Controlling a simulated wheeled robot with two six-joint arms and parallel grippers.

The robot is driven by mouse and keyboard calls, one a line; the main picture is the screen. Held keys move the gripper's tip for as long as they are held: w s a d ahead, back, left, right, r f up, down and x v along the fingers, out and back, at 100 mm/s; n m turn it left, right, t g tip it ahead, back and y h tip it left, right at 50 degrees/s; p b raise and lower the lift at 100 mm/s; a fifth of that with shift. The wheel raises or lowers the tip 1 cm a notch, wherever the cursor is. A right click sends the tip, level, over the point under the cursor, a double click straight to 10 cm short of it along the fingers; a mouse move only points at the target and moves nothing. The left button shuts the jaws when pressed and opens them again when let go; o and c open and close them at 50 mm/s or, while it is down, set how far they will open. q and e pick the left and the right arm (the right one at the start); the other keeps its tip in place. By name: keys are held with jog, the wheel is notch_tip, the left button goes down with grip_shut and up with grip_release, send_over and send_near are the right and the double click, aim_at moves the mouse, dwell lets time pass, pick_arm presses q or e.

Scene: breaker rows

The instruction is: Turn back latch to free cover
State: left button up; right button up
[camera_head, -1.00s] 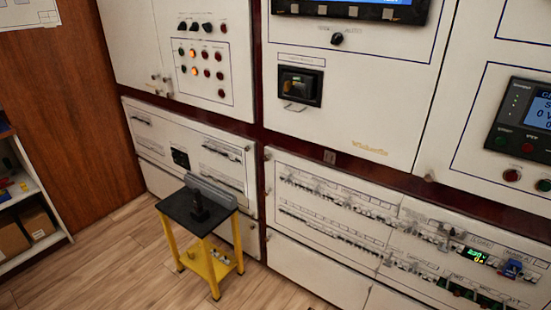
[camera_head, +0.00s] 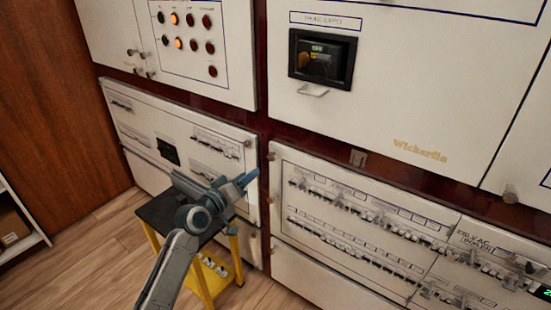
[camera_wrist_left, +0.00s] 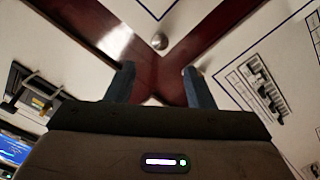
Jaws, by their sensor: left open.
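A small round metal latch (camera_head: 271,157) sits at the upper left corner of the cream lower right cover (camera_head: 400,212), beside the dark red frame. In the left wrist view the latch (camera_wrist_left: 159,41) shows beyond my fingertips, near the crossing of the frame bars. My left gripper (camera_head: 248,181) is just left of and below the latch in the head view. In the wrist view its two fingers (camera_wrist_left: 160,82) are apart, with nothing between them. The latch appears clear of both fingers. My right gripper is not in view.
A black-topped yellow stand (camera_head: 157,212) is partly hidden behind my left arm. A framed meter window (camera_head: 322,60) with a small handle is on the upper right panel. Breaker rows (camera_head: 370,220) line the lower right cover. Wooden floor (camera_head: 85,265) is open at left.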

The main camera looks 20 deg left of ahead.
aim_at(270, 158)
pick_arm(q)
jog(key=x, duration=1)
jog(key=shift+w, duration=0.15)
jog(key=shift+c, duration=0.2)
jog(key=shift+f, duration=0.1)
jog(key=c, duration=0.9)
